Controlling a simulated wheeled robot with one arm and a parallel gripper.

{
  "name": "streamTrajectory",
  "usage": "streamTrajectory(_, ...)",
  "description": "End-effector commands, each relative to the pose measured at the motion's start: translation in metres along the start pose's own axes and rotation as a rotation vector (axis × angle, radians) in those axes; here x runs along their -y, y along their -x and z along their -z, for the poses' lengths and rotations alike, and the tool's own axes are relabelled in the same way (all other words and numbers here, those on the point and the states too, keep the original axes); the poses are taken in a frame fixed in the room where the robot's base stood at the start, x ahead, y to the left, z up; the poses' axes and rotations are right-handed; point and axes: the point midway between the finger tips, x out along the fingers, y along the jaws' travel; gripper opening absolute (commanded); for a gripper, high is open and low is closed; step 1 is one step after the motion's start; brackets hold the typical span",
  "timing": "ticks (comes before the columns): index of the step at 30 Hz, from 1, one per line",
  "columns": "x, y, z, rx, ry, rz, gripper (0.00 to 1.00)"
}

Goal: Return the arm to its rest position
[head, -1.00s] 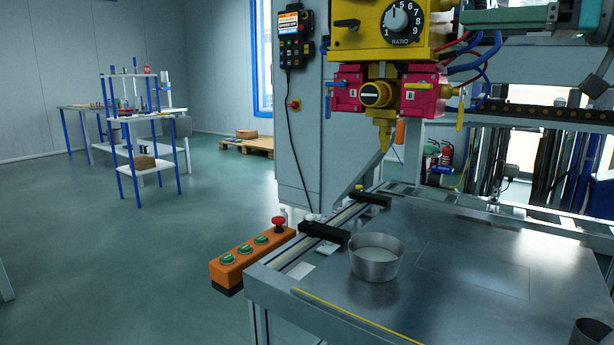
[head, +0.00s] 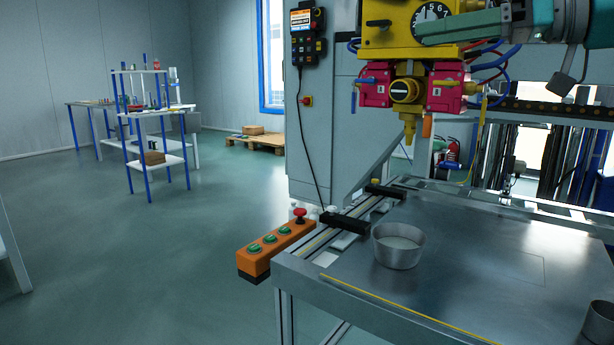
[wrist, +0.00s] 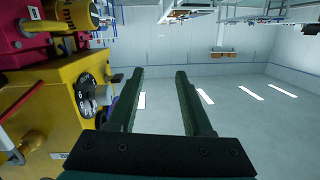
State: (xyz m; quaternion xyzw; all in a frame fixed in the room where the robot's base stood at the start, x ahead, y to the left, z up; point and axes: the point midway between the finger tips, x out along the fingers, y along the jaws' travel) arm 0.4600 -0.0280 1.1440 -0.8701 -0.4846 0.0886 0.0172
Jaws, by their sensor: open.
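My gripper shows in the wrist view (wrist: 160,75) with its two dark green fingers parallel and apart, nothing between them. In the head view my green arm end (head: 465,25) crosses the upper right, in front of the yellow machine head and partly over its ratio dial (head: 432,20). In the wrist view the yellow machine head (wrist: 40,120) with the dial (wrist: 85,95) is close on the left of the fingers. I cannot tell whether the arm touches it.
A metal cup (head: 398,248) stands on the steel table (head: 480,270) below the nozzle (head: 409,128). An orange button box (head: 270,250) is at the table's left edge. A shelf rack (head: 150,125) stands at the back left. The floor (head: 130,260) between is clear.

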Motion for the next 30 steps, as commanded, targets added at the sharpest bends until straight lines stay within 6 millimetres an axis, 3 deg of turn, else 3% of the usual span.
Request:
streamTrajectory(4,0.018,-0.028,-0.017,0.086,-0.061,0.023,0.5)
streamTrajectory(8,0.038,-0.062,-0.048,0.204,-0.134,0.032,0.5)
streamTrajectory(17,0.081,-0.119,-0.154,0.506,-0.301,-0.035,0.5)
streamTrajectory(24,0.104,-0.13,-0.263,0.751,-0.428,-0.161,0.5)
streamTrajectory(30,0.118,-0.111,-0.362,0.947,-0.533,-0.306,0.5)
